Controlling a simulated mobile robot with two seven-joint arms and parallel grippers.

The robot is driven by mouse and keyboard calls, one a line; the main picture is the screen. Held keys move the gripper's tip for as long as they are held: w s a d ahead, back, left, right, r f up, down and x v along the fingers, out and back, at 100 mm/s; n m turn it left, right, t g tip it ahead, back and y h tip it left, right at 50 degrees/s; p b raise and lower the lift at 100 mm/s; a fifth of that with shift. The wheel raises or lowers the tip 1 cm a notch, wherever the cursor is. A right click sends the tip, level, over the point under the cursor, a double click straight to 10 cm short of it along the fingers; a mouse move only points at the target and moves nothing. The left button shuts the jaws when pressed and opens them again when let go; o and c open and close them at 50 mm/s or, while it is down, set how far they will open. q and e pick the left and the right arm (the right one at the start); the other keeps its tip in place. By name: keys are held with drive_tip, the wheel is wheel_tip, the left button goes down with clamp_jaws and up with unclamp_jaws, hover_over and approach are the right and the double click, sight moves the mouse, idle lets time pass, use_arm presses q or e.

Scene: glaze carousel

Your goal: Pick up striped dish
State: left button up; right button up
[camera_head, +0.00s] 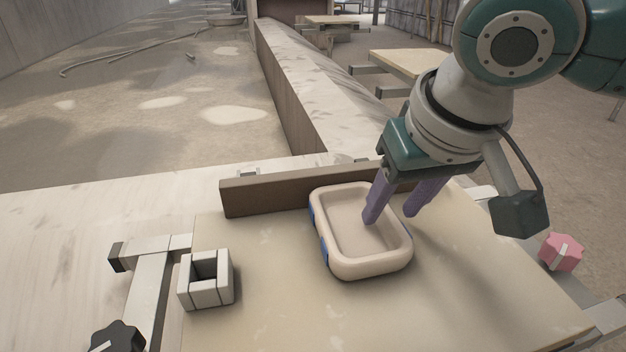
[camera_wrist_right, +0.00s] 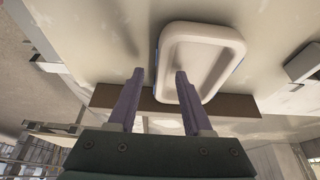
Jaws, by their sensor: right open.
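The dish (camera_head: 365,262) is a cream rectangular tray with rounded corners and blue marks on its left side. It sits on the tan board (camera_head: 270,325), in front of a brown strip. My right gripper (camera_head: 391,219) is open, with purple fingers pointing down at the dish's right part. One finger appears over the dish's inside and the other beyond its right rim. In the right wrist view the dish (camera_wrist_right: 172,70) lies ahead of the open fingers (camera_wrist_right: 155,76), with a little blue on its edge. Contact cannot be told. My left gripper is not in view.
A brown strip (camera_head: 265,194) stands upright along the board's back edge. A small hollow grey block (camera_head: 206,279) sits left of the dish, near a metal clamp bar (camera_head: 150,285) with a black knob. A pink knob (camera_head: 561,252) is at the right. The board's front is clear.

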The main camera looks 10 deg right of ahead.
drive_tip(key=shift+w+f, duration=0.1)
clamp_jaws()
idle(0.3)
idle(1.1)
